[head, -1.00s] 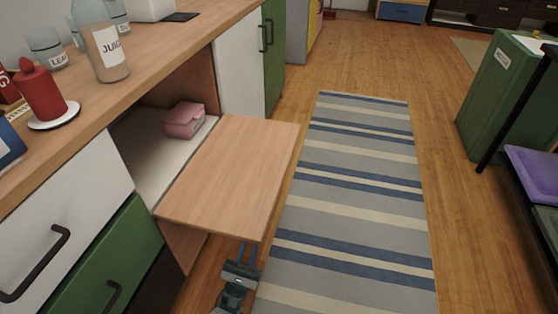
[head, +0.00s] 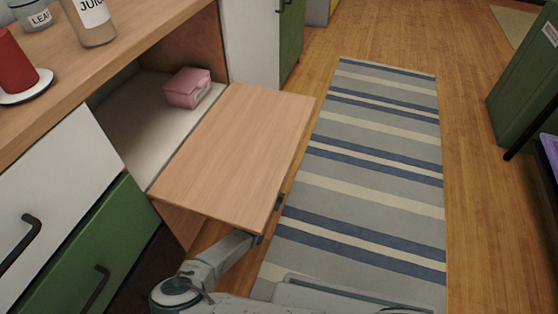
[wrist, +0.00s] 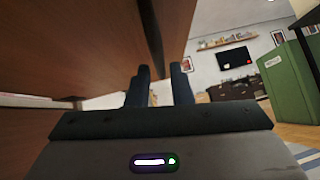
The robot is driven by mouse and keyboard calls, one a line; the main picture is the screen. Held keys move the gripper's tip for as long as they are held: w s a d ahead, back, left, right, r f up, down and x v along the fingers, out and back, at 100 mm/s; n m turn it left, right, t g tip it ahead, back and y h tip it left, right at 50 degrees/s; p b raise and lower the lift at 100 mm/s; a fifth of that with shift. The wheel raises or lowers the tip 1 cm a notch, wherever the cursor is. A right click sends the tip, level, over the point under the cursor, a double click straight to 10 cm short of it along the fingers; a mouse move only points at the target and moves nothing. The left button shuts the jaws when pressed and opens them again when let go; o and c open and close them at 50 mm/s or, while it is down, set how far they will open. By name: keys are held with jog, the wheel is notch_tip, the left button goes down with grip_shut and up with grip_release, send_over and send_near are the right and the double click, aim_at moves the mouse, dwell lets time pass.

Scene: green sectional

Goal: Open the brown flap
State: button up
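The brown flap (head: 235,155) stands folded out from the cabinet, roughly level, with the compartment (head: 130,135) open behind it. My gripper (wrist: 160,72) is at the flap's outer front edge, low and partly under it. In the head view the flap hides most of my gripper; only a small dark part shows past the edge. In the wrist view its two fingers are a little apart, close beside the flap's brown face (wrist: 90,45). A dark strip (wrist: 152,40) runs down near the fingertips; I cannot tell whether it lies between them.
A pink box (head: 188,88) sits inside the compartment. A green drawer (head: 85,255) and a white drawer (head: 50,190) are at the left. A striped rug (head: 365,170) lies on open floor to the right. A green cabinet (wrist: 285,85) stands farther right.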

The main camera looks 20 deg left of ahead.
aim_at(278, 158)
jog(key=shift+b+x, duration=0.35)
jog(key=shift+x, duration=1.6)
